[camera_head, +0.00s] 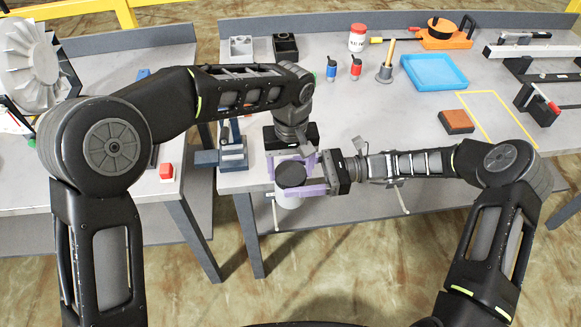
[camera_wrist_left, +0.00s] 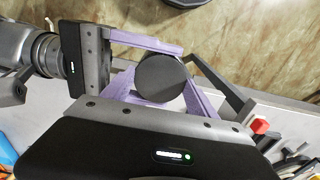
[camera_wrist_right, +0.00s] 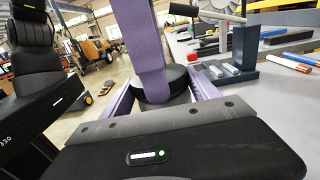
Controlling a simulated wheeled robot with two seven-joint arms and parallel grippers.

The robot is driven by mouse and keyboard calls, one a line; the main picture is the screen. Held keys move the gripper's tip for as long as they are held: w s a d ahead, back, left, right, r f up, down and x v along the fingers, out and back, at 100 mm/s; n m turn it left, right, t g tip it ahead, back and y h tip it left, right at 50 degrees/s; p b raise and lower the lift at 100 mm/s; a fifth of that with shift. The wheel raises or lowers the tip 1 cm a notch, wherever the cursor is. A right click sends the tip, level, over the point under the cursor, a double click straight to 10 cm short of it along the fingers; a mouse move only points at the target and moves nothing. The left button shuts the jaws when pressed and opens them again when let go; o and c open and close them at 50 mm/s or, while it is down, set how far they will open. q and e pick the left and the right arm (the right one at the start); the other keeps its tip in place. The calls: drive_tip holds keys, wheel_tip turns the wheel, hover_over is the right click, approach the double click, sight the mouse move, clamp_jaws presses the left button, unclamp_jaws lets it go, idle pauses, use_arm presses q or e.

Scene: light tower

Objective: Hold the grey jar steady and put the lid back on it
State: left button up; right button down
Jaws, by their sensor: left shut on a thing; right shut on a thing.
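The grey jar (camera_head: 287,199) is in the head view, just off the front edge of the bench. Its round black lid (camera_head: 291,174) is at its top, and the lid also shows in the left wrist view (camera_wrist_left: 161,77). I cannot tell whether the lid is fully seated. My left gripper (camera_head: 293,163) reaches in from the back, its purple fingers shut on the lid from either side. My right gripper (camera_head: 298,186) comes in from the right, its purple fingers shut on the jar below the lid. In the right wrist view a left finger hides part of the lid (camera_wrist_right: 178,78).
The grey bench (camera_head: 340,120) lies behind my grippers. A blue-grey fixture (camera_head: 232,150) stands close to their left. The floor in front is clear.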

use_arm(q)
drive_tip(key=c, duration=0.6)
drive_tip(key=shift+o, duration=0.2)
drive_tip(key=m, duration=0.6)
drive_tip(key=shift+m, duration=0.4)
drive_tip(key=o, duration=1.6)
drive_tip(key=shift+c, duration=0.2)
drive_tip(key=shift+r, duration=2.25)
drive_tip(key=shift+o, duration=0.2)
